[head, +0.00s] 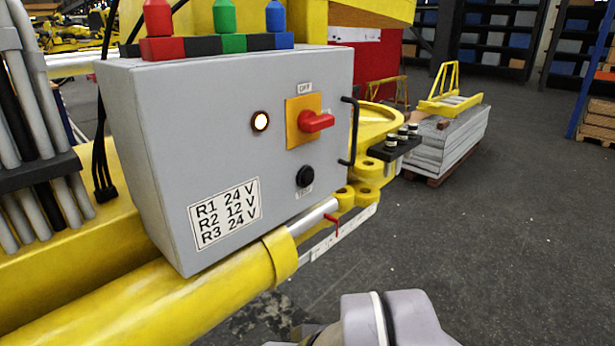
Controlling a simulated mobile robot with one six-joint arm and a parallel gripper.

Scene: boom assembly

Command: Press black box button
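A grey control box (230,95) is mounted on a yellow boom, its front turned toward me. A round black button (304,176) is on the lower right of that front, with a small label under it that is too small to read surely. Nothing covers the button. A grey rounded link of my arm shows at the bottom right, below and apart from the box. My gripper's fingers are not in view.
The box front also has a lit lamp (261,121), a red switch (316,122) on a yellow plate, and a voltage label (224,213). A black handle (349,132) stands out at its right edge. A yellow cylinder (150,300) runs below. Open floor (500,240) lies to the right.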

